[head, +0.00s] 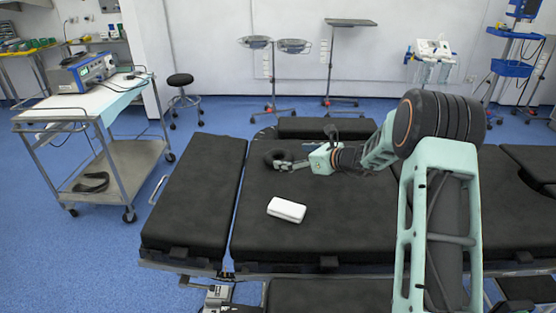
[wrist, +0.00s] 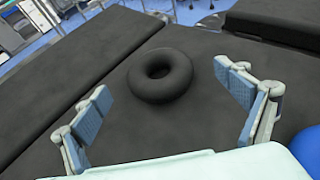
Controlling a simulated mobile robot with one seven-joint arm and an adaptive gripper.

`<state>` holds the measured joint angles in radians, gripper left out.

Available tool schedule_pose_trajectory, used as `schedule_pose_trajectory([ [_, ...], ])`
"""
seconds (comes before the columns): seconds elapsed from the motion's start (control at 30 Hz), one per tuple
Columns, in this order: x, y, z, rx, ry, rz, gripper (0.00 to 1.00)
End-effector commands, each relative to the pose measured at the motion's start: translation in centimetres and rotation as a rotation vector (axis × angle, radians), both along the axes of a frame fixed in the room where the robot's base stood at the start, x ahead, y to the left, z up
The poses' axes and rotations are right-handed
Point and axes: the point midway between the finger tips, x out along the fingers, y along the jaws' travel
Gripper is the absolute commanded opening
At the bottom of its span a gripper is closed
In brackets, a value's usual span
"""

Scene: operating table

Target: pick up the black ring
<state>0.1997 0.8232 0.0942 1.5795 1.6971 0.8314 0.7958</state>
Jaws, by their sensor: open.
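The black ring (wrist: 160,88) lies flat on the black padded operating table (wrist: 130,135). In the wrist view it sits ahead of my gripper (wrist: 170,102), roughly between the lines of the two spread fingers. The fingers are open, with blue pads facing each other, and nothing is between them at the tips. In the head view the ring (head: 270,156) lies on the far part of the table, just left of my gripper (head: 288,163). The fingers are close to it there; I cannot tell whether they touch it.
A white box (head: 286,209) lies on the table nearer the front. A gap separates the left table section (head: 195,190) from the middle one. A raised black pad (head: 325,127) is at the far edge. A metal cart (head: 110,145) stands at left. Part of a blue object (wrist: 307,150) shows at the wrist view's right edge.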

Motion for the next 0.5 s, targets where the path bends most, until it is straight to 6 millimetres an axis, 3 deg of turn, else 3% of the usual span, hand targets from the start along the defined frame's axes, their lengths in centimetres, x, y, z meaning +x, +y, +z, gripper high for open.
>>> schedule_pose_trajectory([
  [0.5,3.4,4.3,-2.1,-0.001,-0.001,-0.001,0.92],
])
